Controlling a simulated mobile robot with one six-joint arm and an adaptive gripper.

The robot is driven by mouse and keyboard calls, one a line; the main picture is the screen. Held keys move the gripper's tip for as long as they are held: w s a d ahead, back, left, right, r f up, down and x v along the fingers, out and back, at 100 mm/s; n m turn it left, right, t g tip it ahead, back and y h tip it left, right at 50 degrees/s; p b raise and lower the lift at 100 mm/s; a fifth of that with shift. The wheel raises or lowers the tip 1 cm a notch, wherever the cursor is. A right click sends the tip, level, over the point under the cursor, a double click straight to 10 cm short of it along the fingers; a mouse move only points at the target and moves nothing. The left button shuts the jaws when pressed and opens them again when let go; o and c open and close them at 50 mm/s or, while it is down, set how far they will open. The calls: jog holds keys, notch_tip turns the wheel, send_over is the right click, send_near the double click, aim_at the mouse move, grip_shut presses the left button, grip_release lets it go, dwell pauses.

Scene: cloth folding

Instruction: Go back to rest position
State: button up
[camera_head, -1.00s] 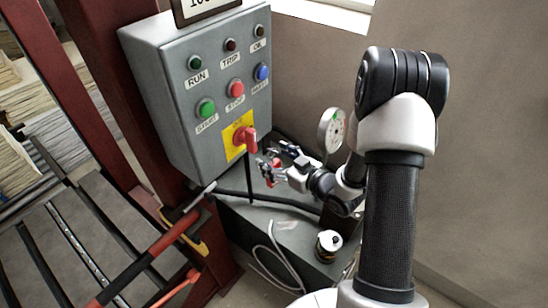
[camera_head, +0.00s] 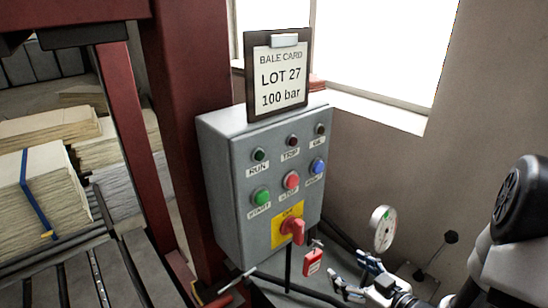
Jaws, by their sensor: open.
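My gripper (camera_head: 357,277) is low in the head view, right of centre, with its fingers apart and nothing visible between them. A red rotary switch (camera_head: 293,229) on a yellow plate sits at the bottom of the grey control box (camera_head: 225,185), up and left of my gripper. A red tag or padlock (camera_head: 313,262) hangs just below the box, left of my gripper and apart from it. Part of my arm fills the right edge. The lower part of my arm is cut off by the frame.
A clipboard card reading "LOT 27, 100 bar" (camera_head: 280,80) stands on the box. A round gauge (camera_head: 383,228) is close behind my gripper. Red posts (camera_head: 185,110), a roller bed (camera_head: 95,270) and stacked bales (camera_head: 40,195) are at left. The wall at right is bare.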

jog(key=s+d+r+m+g+h, duration=0.2)
jog(key=r+h, duration=0.2)
jog(key=r, duration=0.2)
jog(key=s+d+r+m+g+h, duration=0.1)
jog(key=s+r+g+h, duration=0.1)
jog(key=r+h, duration=0.3)
jog(key=s+a+r+m+g+y, duration=0.1)
jog(key=s+a+r+g, duration=0.1)
jog(key=s+a, duration=0.4)
jog(key=s+a+r+m+g+y, duration=0.1)
jog(key=s+a+r+g+y, duration=0.1)
jog(key=s+a, duration=0.4)
jog(key=s+r, duration=0.1)
jog(key=s, duration=0.4)
jog(key=shift+s+m+y, duration=0.3)
jog(key=shift+m, duration=0.1)
jog(key=shift+r, duration=0.1)
